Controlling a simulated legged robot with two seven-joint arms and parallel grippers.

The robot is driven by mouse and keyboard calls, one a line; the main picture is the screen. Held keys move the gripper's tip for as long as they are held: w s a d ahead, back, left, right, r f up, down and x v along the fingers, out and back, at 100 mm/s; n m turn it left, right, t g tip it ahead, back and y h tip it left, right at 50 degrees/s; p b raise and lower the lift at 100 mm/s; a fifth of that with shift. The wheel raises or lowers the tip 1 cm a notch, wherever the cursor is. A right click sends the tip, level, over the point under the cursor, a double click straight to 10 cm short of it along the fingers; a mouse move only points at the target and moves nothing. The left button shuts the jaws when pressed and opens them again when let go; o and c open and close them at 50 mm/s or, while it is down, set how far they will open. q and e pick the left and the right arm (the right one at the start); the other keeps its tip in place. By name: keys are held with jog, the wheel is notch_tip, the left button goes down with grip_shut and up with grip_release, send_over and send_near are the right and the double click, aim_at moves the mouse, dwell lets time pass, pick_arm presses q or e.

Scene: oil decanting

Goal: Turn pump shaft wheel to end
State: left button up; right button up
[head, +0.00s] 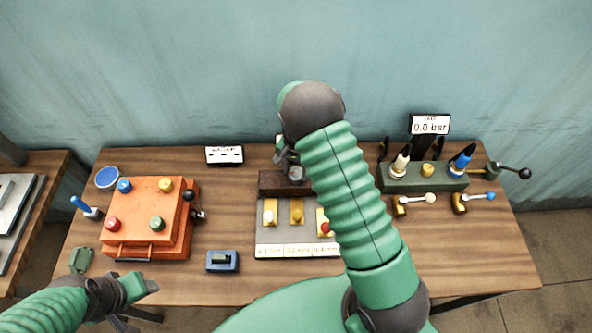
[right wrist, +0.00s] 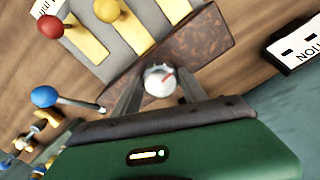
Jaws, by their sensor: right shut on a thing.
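A small round silver knob with a red mark (right wrist: 159,80) sits on a dark brown block (right wrist: 205,45). In the head view the knob (head: 296,174) and the block (head: 270,183) are at the table's middle, partly covered by my right arm. My right gripper (right wrist: 160,88) is shut on the knob, with a finger on either side of it. It also shows in the head view (head: 288,160). My left gripper (head: 135,312) is low at the left, near the table's front edge; its jaw gap is unclear. I cannot tell which part is named the pump shaft wheel.
An orange box (head: 150,235) with coloured knobs stands left. A grey panel (head: 270,238) with yellow plates and ball levers lies before the block. A green manifold (head: 425,180) with valves stands right, below a display (head: 430,124) reading 0.0 bar. A blue device (head: 222,261) lies front left.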

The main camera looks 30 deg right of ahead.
aim_at(296, 172)
jog(key=shift+w+d+r+m, duration=0.1)
jog(key=shift+w+r+m, duration=0.15)
jog(key=shift+m, duration=0.55)
jog(key=shift+f, duration=0.1)
jog(key=o, duration=1.4)
jog(key=shift+f, duration=0.15)
jog(key=shift+s, duration=0.1)
notch_tip(296, 172, up, 17)
jog(key=b, duration=0.2)
jog(key=shift+f+b, duration=0.15)
jog(key=shift+b, duration=0.2)
